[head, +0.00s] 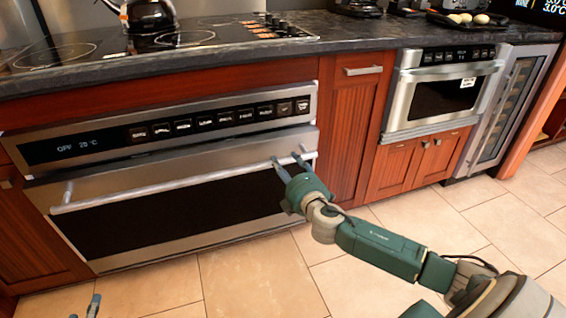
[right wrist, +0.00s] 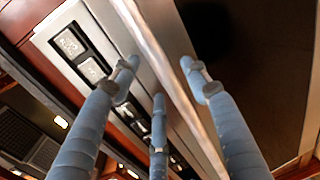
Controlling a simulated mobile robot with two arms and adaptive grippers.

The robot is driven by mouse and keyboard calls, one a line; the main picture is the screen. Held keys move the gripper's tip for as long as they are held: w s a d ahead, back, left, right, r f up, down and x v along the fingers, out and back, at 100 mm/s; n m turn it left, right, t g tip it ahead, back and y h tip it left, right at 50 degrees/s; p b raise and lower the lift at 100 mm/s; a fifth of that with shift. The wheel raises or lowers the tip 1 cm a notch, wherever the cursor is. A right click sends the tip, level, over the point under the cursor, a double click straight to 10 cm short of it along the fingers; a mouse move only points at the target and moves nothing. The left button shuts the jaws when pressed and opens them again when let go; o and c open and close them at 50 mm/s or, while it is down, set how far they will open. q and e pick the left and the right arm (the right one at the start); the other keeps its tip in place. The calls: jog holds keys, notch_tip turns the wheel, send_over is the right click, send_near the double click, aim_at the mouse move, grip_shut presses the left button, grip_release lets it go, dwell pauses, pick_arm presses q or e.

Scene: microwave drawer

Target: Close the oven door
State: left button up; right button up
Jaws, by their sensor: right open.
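The oven (head: 160,150) is built into the wooden cabinets at the left of the head view. Its steel door (head: 110,175) has a dark window and a long bar handle (head: 180,184). The door looks close to upright, with a thin dark gap under the control panel; I cannot tell exactly how far it stands open. My right gripper (head: 289,160) is open at the handle's right end. In the right wrist view, its blue fingers (right wrist: 160,75) lie on both sides of the handle (right wrist: 165,65); contact is unclear. My left gripper (head: 84,309) shows only fingertips at the bottom left.
A black cooktop (head: 150,45) with a kettle (head: 147,15) is on the dark counter above the oven. A smaller steel appliance (head: 440,95) and a glass-fronted cooler (head: 510,105) stand to the right. The tiled floor (head: 250,275) in front is clear.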

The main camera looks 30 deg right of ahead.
aim_at(283, 160)
pick_arm(q)
jog(key=shift+w+d+r+t+h+b, duration=0.1)
jog(key=shift+w+d+r+t+h, duration=0.2)
jog(key=shift+r, duration=0.45)
jog(key=shift+w+r+t+y+b, duration=0.1)
jog(key=shift+r+t, duration=0.35)
jog(key=shift+r, duration=0.25)
jog(key=shift+w+d+r+t+h+b, duration=0.1)
jog(key=shift+w+d+r+t+h, duration=0.2)
jog(key=shift+r, duration=0.45)
pick_arm(e)
jog(key=shift+x, duration=1.8)
pick_arm(q)
jog(key=shift+s+a, duration=0.1)
jog(key=shift+a, duration=0.05)
